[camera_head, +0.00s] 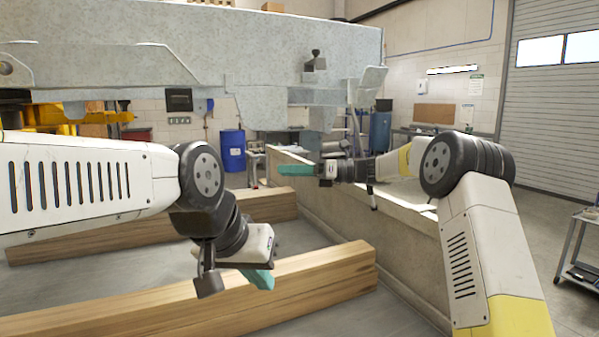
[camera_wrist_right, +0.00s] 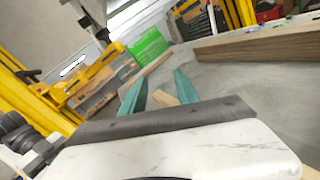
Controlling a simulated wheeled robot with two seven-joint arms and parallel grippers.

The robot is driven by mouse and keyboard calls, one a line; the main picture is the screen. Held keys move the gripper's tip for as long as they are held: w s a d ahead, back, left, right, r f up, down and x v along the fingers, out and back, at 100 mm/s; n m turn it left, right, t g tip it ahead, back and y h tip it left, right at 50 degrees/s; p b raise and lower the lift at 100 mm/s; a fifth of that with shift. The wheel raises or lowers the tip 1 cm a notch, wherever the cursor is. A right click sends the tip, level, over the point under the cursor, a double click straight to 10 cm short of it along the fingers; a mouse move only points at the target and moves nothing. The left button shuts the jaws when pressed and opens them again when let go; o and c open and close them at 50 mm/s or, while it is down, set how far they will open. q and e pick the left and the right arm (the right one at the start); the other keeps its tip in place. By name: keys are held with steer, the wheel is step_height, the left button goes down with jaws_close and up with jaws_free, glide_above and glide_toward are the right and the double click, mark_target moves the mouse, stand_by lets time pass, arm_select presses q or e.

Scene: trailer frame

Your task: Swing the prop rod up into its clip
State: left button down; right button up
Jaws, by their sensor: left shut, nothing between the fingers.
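A large grey metal trailer body (camera_head: 240,60) fills the upper left of the head view. A small dark clip-like fitting (camera_head: 315,62) sits on its side. A thin rod (camera_head: 372,198) with a dark tip shows below my right wrist; I cannot tell for certain that it is the prop rod, and my arm hides part of it. My right gripper (camera_head: 297,170) points left below the trailer body; in the right wrist view its teal fingers (camera_wrist_right: 158,94) are apart with nothing held. My left gripper (camera_head: 260,278) is shut and empty, pointing down above a wooden beam.
Wooden beams (camera_head: 300,283) lie on the floor in front. A long pale low wall (camera_head: 345,225) runs under my right arm. A blue barrel (camera_head: 232,150) stands behind. A grey cart (camera_head: 580,250) is at the far right. Floor between the wall and cart looks clear.

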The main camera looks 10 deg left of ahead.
jaws_close()
steer(key=c, duration=0.6)
jaws_free()
steer(key=o, duration=0.8)
steer(key=d, duration=0.7)
steer(key=shift+w+d, duration=0.35)
steer(key=shift+w, duration=0.05)
